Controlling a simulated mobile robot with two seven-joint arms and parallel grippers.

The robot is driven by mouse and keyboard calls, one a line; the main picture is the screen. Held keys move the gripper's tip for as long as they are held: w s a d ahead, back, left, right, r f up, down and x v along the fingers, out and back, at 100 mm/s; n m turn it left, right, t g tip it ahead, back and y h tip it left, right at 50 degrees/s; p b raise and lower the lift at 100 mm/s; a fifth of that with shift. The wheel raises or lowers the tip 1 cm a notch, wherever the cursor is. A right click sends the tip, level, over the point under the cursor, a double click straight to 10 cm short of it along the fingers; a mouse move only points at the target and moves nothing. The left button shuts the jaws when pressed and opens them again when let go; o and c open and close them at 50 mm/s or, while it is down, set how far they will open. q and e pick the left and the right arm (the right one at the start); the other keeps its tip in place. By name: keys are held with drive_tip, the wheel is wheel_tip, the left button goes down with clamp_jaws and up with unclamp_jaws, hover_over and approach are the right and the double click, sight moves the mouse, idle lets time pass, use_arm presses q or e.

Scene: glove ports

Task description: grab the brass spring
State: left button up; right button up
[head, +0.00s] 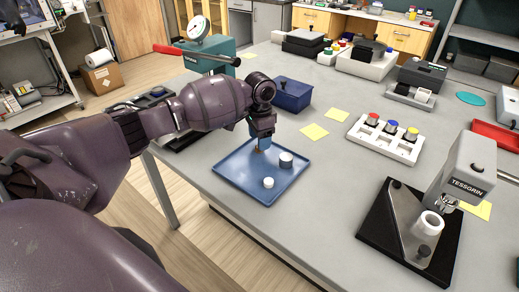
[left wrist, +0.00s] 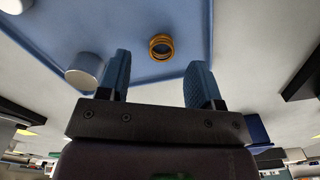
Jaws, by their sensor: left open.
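The brass spring (left wrist: 161,46) stands on the blue tray (head: 228,165) as a small gold coil. In the left wrist view it lies just beyond and between my two blue fingertips, with clear space on both sides. In the head view it is mostly hidden by my left gripper (head: 261,145). My left gripper, also in the left wrist view (left wrist: 160,68), is open and empty, pointing down low over the tray's far part. My right gripper is not in view.
Two white cylinders, a larger one (head: 286,159) and a smaller one (head: 268,183), stand on the tray near the gripper. A blue box (head: 292,95) sits behind it. A white holder with coloured caps (head: 385,143) and a black-based press (head: 410,235) stand to the right.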

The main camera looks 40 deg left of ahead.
use_arm(q)
wheel_tip(320, 180, down, 3)
drive_tip(key=shift+a, duration=0.1)
drive_tip(key=c, duration=1)
